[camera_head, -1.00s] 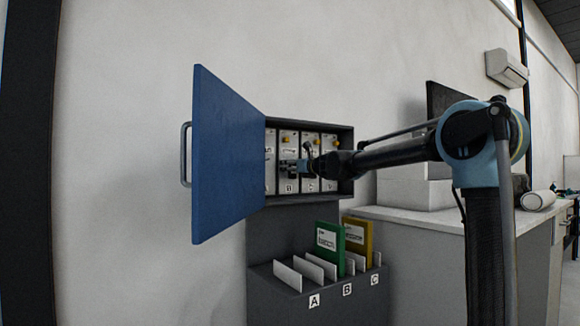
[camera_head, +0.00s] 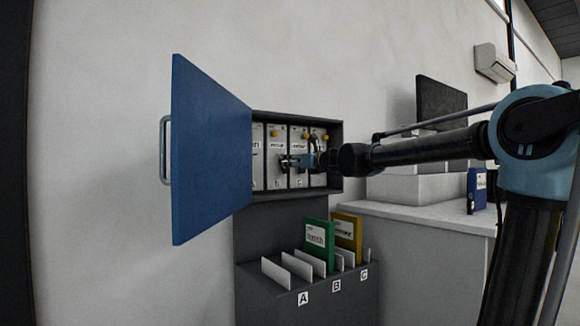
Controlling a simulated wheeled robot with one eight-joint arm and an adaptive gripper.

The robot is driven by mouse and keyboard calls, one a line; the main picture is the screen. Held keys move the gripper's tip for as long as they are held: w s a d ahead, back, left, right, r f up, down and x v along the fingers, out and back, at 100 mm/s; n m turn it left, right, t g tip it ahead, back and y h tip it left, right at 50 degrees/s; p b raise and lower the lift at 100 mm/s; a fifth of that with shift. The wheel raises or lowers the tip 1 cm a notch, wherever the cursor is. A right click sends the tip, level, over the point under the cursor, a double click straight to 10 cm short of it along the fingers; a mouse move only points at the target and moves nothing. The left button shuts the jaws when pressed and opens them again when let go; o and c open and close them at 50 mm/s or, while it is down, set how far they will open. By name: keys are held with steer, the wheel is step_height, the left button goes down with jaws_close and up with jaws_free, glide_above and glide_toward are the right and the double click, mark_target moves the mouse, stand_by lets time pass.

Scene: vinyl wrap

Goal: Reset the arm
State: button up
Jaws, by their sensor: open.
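My arm (camera_head: 425,148) reaches in from the right toward the open wall cabinet (camera_head: 338,160). My gripper (camera_head: 285,162) is open at the front of the cabinet, before the labelled panels (camera_head: 273,180). It holds nothing that I can see. Its fingers are small and dark in this view, and I cannot tell whether they touch a panel. The blue cabinet door (camera_head: 205,150) stands wide open on the left, with a grey handle (camera_head: 165,150) on its outer edge.
Below the cabinet, a grey rack (camera_head: 310,310) marked A, B and C holds a green binder (camera_head: 318,240), a yellow binder (camera_head: 347,232) and white dividers. A counter (camera_head: 410,222) with a blue binder (camera_head: 477,190) is on the right. The wall left of the door is bare.

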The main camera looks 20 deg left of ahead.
steer(key=s+d+f+n+g+h, duration=0.3)
steer(key=s+d+f+n, duration=0.5)
steer(key=s+d+f, duration=0.4)
steer(key=s+d+f+n+g+h, duration=0.3)
steer(key=s+d+f+n+h, duration=0.3)
steer(key=d+f, duration=1.2)
steer(key=s+d+f+n+g+h, duration=0.3)
steer(key=s+d+f+n+h, duration=0.1)
steer(key=s+d+f+n, duration=0.8)
steer(key=s+d+f, duration=0.3)
steer(key=s+f, duration=0.3)
steer(key=f, duration=0.2)
steer(key=shift+s+d+f+h, duration=0.25)
steer(key=shift+f+h, duration=0.15)
steer(key=shift+w+f+g, duration=0.2)
steer(key=shift+w+g, duration=0.1)
steer(key=shift+w, duration=0.2)
stand_by(2.1)
